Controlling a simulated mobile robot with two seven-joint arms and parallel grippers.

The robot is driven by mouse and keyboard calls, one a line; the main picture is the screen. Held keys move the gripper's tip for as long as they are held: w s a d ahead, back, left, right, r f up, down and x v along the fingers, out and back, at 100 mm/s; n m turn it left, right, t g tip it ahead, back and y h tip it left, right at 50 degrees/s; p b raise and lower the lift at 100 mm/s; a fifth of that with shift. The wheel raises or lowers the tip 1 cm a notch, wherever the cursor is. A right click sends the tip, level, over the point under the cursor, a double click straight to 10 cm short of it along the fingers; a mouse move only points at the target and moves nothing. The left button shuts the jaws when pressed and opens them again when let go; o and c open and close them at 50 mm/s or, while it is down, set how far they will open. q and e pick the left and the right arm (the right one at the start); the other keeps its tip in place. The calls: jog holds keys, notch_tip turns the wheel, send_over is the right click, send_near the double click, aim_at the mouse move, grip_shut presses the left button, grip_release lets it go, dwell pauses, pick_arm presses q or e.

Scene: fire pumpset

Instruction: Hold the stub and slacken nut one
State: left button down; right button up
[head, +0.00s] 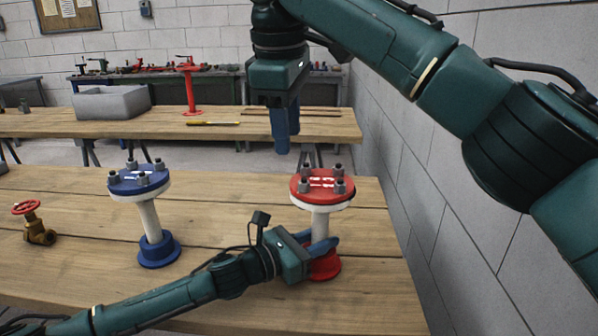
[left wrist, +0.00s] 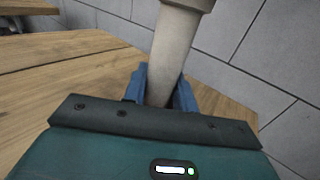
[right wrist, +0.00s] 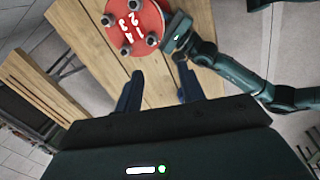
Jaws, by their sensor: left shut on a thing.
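A pale stub (head: 320,224) stands upright in a red base (head: 325,265), with a red flange (head: 322,187) on top. The flange carries grey nuts on bolts and white numbers. My left gripper (head: 318,249) is shut around the lower part of the stub; the left wrist view shows the stub (left wrist: 170,60) between its blue fingers (left wrist: 160,92). My right gripper (head: 287,142) hangs fingers-down, above and behind the flange, touching nothing. In the right wrist view its fingers (right wrist: 159,88) are apart and empty, with the numbered flange (right wrist: 130,25) beyond them. Which nut is number one I cannot tell.
A blue-flanged pipe (head: 150,215) stands on the bench to the left, and a brass valve with a red handwheel (head: 38,225) further left. A second table behind holds a grey bin (head: 112,103) and a red stand (head: 190,85). A block wall (head: 450,190) is close on the right.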

aim_at(303, 182)
jog(key=f+m+h, duration=0.1)
jog(key=f+m, duration=0.2)
jog(key=m, duration=0.5)
jog(key=w+d+f+m+h, duration=0.1)
jog(key=f+m, duration=0.1)
jog(key=m, duration=0.6)
jog(key=w+f+m, duration=0.1)
jog(key=f+m, duration=0.2)
jog(key=m, duration=0.5)
jog(key=shift+w+d+f+m+t+h, duration=0.2)
jog(key=shift+d+f+m+t+h, duration=0.1)
jog(key=shift+m+t+h, duration=0.1)
grip_shut()
